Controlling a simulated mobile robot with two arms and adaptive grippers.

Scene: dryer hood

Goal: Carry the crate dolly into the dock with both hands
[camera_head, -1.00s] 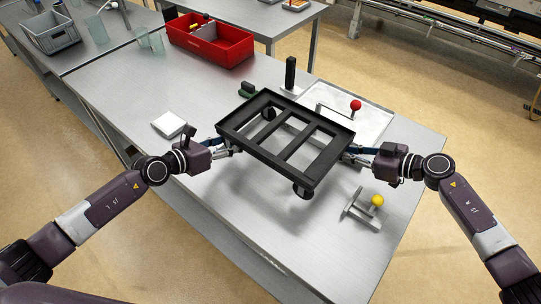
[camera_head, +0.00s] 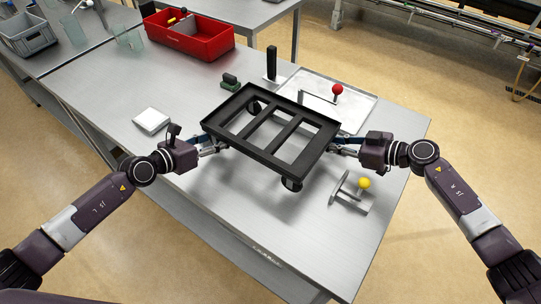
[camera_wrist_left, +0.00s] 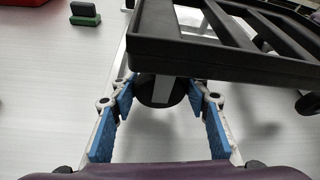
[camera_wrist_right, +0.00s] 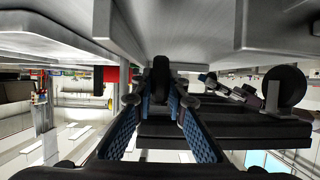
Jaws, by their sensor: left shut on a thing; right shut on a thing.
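The crate dolly (camera_head: 272,148) is a black, open-slatted frame with casters. It hangs roughly level above the steel table, between my two grippers. My left gripper (camera_head: 214,145) is shut at its left end; in the left wrist view its blue pads flank a dark caster with a grey bracket (camera_wrist_left: 160,90) under the frame. My right gripper (camera_head: 346,146) is shut at its right end; in the right wrist view its pads close around a dark caster (camera_wrist_right: 161,78). A shallow pale tray (camera_head: 355,110) with a red-knobbed handle (camera_head: 337,89) lies behind the dolly. I cannot tell which fixture is the dock.
A yellow-knobbed metal fixture (camera_head: 352,193) stands at the front right. A black post (camera_head: 271,64) and a small green-and-black block (camera_head: 230,82) stand behind the dolly.

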